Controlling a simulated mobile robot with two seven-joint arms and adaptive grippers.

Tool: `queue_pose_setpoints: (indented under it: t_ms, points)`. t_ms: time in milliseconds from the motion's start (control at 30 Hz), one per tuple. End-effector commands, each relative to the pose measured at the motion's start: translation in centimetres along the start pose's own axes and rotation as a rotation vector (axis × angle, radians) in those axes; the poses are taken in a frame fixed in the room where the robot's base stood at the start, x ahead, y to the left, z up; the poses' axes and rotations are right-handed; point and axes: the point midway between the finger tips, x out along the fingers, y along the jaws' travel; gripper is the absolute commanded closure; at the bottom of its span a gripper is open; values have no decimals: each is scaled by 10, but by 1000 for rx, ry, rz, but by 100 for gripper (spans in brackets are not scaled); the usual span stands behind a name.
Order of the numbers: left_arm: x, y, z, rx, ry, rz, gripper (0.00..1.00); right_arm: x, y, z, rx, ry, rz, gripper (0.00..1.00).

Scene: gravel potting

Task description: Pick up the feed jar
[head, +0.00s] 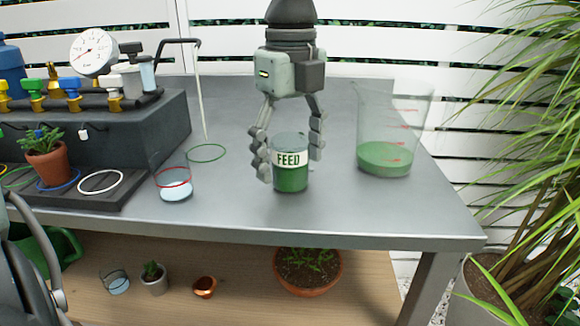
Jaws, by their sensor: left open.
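The feed jar (291,178) is a clear jar with a white FEED label and green contents. It stands upright on the grey bench. My left gripper (290,165) points down over it from above, with one finger on each side of the jar. The fingers are open; a gap shows at the right finger, and I cannot tell whether the left finger touches the glass. My right gripper is out of view.
A clear pitcher (385,158) with green liquid stands to the right. A glass with a red ring (173,185) and a green ring (206,153) are to the left. A gauge (93,52), valves and a potted plant (46,163) occupy the far left. Bench in front is clear.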

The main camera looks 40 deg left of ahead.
Motion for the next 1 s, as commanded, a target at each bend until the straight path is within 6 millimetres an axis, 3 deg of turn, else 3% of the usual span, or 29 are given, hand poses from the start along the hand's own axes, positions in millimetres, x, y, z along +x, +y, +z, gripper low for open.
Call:
queue_pose_setpoints:
  t_ms: [133,400,900,1000]
  points:
    - [15,0,0,0,1,0,26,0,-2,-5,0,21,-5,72]
    - [17,0,0,0,0,-2,27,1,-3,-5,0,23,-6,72]
    - [17,0,0,-1,-1,-2,89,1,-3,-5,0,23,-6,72]
    - [16,-1,0,-1,-1,-3,89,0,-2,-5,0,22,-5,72]
